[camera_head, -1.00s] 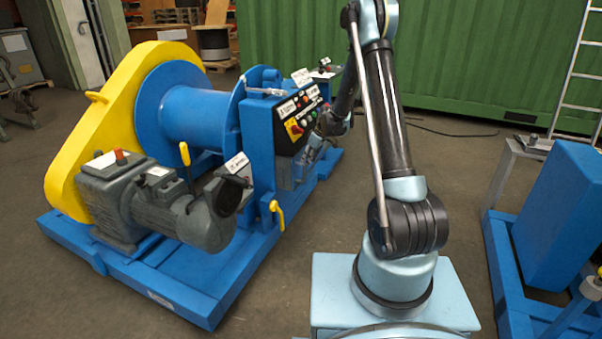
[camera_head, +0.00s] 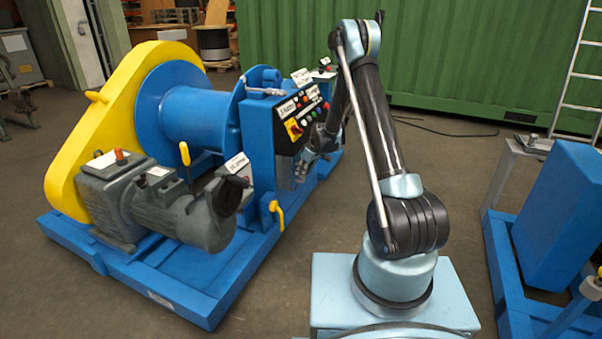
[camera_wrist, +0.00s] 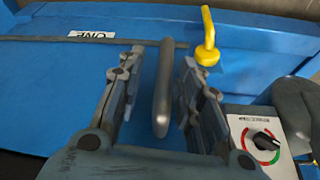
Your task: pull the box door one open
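In the wrist view, a blue panel (camera_wrist: 60,70) carries a white label reading ONE (camera_wrist: 91,34), seen upside down. A grey bar handle (camera_wrist: 163,85) stands out from the blue surface. My gripper (camera_wrist: 158,95) is open, with one finger on each side of the handle. Gaps show between the handle and both fingers, the right one smaller. In the head view, my gripper (camera_head: 303,166) is low beside the blue cabinet (camera_head: 260,150) below its control panel (camera_head: 302,118). The handle and door cannot be made out there.
In the wrist view, a yellow lever (camera_wrist: 207,40) is just beyond the right finger, and a rotary switch (camera_wrist: 263,142) is at lower right. The blue winch drum (camera_head: 195,115) and grey motor (camera_head: 185,210) lie left of the cabinet.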

